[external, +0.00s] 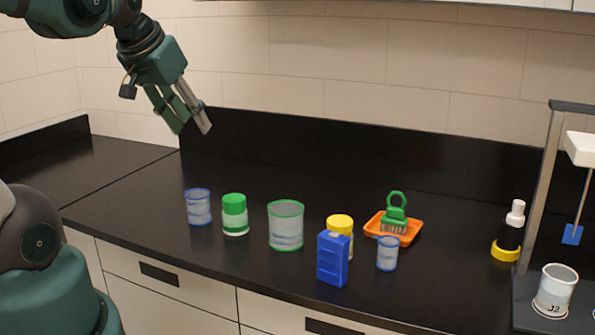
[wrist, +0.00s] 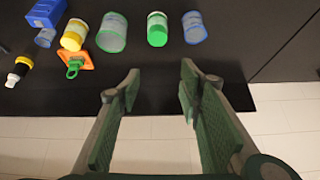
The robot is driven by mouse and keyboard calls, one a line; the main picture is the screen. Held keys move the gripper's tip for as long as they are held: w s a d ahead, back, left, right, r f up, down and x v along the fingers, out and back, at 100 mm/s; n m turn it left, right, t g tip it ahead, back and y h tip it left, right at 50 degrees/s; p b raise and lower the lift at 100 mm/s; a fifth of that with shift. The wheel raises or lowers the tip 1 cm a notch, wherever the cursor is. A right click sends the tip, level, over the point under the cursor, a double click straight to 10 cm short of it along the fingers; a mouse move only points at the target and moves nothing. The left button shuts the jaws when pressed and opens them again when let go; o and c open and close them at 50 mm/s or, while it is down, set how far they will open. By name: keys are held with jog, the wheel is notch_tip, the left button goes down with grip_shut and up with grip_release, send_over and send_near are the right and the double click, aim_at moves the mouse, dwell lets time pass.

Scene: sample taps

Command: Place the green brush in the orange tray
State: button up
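The green brush (external: 395,214) has a ring-shaped handle and pale bristles. It stands upright in the orange tray (external: 412,234), handle up, at the right of the counter. In the wrist view the brush (wrist: 74,66) overlaps the orange tray (wrist: 88,60) at the upper left. A small blue-rimmed cup partly hides the tray's front in the external view. My gripper (external: 192,128) is high above the left part of the counter, far from the brush and tray. In the wrist view my gripper (wrist: 160,80) has its fingers apart with nothing between them.
A blue-rimmed cup (external: 198,207), green-lidded jar (external: 235,215), green-rimmed beaker (external: 286,226), yellow-lidded jar (external: 341,225), blue bottle (external: 333,258) and small cup (external: 387,254) stand in a row. A black-and-white bottle (external: 510,232) and a stand (external: 545,190) are at right. The back counter is clear.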

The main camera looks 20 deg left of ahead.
jog(key=shift+s+a+f+n, duration=0.2)
jog(key=shift+s+a, duration=0.05)
jog(key=shift+s, duration=0.15)
jog(key=shift+s+a+f+n, duration=0.15)
jog(key=shift+s+a+n, duration=0.1)
jog(key=shift+s, duration=0.1)
